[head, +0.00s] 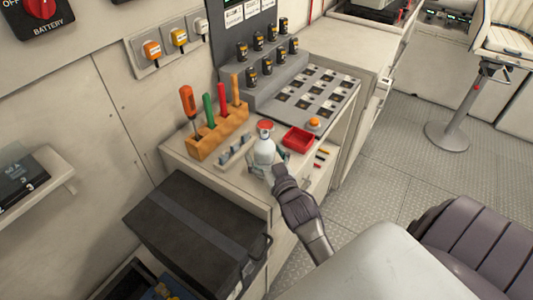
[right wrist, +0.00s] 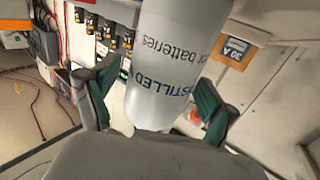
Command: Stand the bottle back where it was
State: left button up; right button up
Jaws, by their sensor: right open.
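The bottle (head: 264,148) is white with a red cap and stands upright on the bench top in the head view. In the right wrist view the bottle (right wrist: 170,65) shows lettering that reads "distilled" and "batteries". My right gripper (head: 276,164) is at the bottle, its fingers open on either side of it. In the right wrist view a gap shows on the left between finger and bottle; the right finger lies close, and I cannot tell if it touches. The bottle's base is partly hidden by the gripper. My left gripper is not in view.
A red tray (head: 298,140) sits right of the bottle. A wooden block (head: 217,137) with several upright tools stands behind left, and a grey notched holder (head: 236,152) is just left. A black case (head: 197,228) is below the bench at left.

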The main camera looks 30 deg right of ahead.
jog(key=b+v, duration=0.1)
jog(key=v, duration=1.1)
jog(key=shift+b, duration=0.4)
